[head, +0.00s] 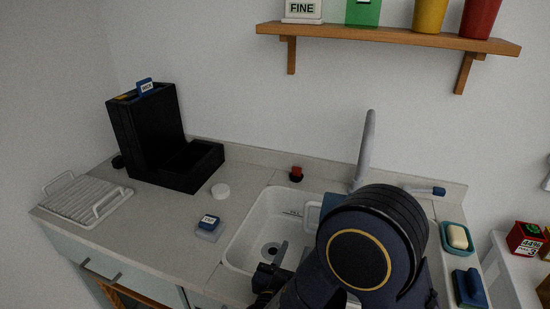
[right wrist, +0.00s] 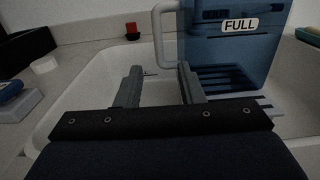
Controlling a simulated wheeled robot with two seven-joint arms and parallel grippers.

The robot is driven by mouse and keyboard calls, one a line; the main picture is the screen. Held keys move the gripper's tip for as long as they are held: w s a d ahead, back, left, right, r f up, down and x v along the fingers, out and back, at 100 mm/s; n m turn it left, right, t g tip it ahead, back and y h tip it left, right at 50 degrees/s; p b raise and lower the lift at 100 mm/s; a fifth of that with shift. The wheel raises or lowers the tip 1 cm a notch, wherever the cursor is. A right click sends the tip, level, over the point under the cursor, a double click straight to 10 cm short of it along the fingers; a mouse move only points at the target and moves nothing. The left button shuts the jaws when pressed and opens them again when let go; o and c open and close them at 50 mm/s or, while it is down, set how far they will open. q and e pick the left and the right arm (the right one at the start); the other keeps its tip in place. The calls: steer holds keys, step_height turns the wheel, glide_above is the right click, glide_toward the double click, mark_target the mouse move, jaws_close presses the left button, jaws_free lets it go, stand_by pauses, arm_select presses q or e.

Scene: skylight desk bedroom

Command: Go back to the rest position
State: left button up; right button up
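My right gripper (right wrist: 158,72) is open with a gap between its two grey fingers, low over the white sink (head: 255,212). In the head view the right gripper (head: 290,258) is partly hidden behind my dark right arm. A blue see-through container labelled FULL (right wrist: 236,48) stands at the sink, just beyond the fingers. Its pale handle (right wrist: 158,38) lies in line with the gap between the fingers, and I see no grip on it. The container is mostly hidden by my arm in the head view. My left gripper is not in view.
A grey faucet (head: 367,145) rises behind the sink. A black coffee-machine-like box (head: 150,130), dish rack (head: 80,205), white disc (head: 220,190) and blue labelled item (head: 209,222) are on the left counter. A soap dish (head: 457,237) is right. A shelf (head: 390,36) hangs above.

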steer(key=s+d+r+m+g+h+p, duration=0.1)
steer(key=s+d+m+g+h, duration=0.1)
steer(key=d+m+g, duration=0.4)
steer(key=s+d+r+m+g+h+p, duration=0.1)
steer(key=s+d+m+g+h, duration=0.15)
steer(key=d, duration=0.65)
steer(key=s+d+m+g+y, duration=0.2)
steer(key=s+m, duration=0.2)
steer(key=s+d+f+m+g+y+p, duration=0.1)
steer(key=s+m+g+y, duration=0.1)
steer(key=s+m+g, duration=0.1)
steer(key=s+d+m+g+y+p, duration=0.1)
steer(key=s+d+m+g+y, duration=0.1)
steer(key=s+m, duration=0.4)
steer(key=shift+s+d+f+g+y, duration=0.15)
steer(key=shift+s+d+g+y, duration=0.1)
steer(key=shift+d+y, duration=0.1)
steer(key=s+m+y, duration=0.1)
steer(key=s+a+m+y, duration=0.1)
steer(key=m, duration=0.1)
steer(key=shift+a+r+y+p, duration=0.2)
steer(key=shift+r+y+p, duration=0.1)
steer(key=a+r+m+t+y+p, duration=0.1)
steer(key=a+r+m+t+y, duration=0.4)
steer(key=m, duration=0.3)
steer(key=shift+s+a+r+m+y, duration=0.2)
steer(key=shift+r+m+y, duration=0.25)
steer(key=shift+r, duration=0.4)
